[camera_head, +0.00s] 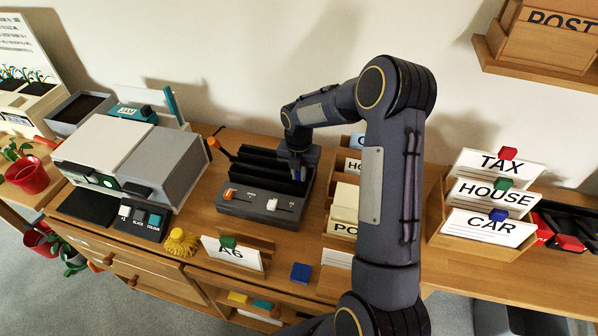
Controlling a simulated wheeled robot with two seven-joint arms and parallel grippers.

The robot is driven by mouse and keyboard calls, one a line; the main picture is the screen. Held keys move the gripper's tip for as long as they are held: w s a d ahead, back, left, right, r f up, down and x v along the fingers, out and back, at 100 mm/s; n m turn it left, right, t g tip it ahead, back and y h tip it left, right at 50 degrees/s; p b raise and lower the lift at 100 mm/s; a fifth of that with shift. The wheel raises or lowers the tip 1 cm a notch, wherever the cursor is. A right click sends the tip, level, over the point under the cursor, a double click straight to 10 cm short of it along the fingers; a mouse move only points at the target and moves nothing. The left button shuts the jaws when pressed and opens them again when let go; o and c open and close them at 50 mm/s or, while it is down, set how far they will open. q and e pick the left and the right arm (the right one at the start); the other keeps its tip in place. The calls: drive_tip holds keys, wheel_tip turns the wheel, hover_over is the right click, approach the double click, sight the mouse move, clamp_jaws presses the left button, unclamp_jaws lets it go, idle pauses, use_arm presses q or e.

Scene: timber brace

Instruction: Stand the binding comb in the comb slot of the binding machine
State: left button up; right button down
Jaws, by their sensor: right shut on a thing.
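The binding machine (250,206) is a dark grey unit in the middle of the wooden desk, with upright black plates and slots, an orange knob and a white slider on its front, and an orange-tipped lever at its left. My right gripper (297,172) points down over the right part of the machine, close to its black plates. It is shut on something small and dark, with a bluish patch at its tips. This is probably the binding comb, but it is mostly hidden. I cannot tell whether it is inside the comb slot. My left gripper is out of view.
A grey-white printer (120,150) stands to the left. A card box (343,205) stands just right of the machine, partly behind my arm. A TAX, HOUSE and CAR card rack (440,238) is further right. An A6 card (232,254) and blue block (300,273) sit in front.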

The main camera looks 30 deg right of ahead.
drive_tip(key=c, duration=0.9)
unclamp_jaws()
drive_tip(key=shift+r+p, duration=2.9)
drive_tip(key=shift+r, duration=1.15)
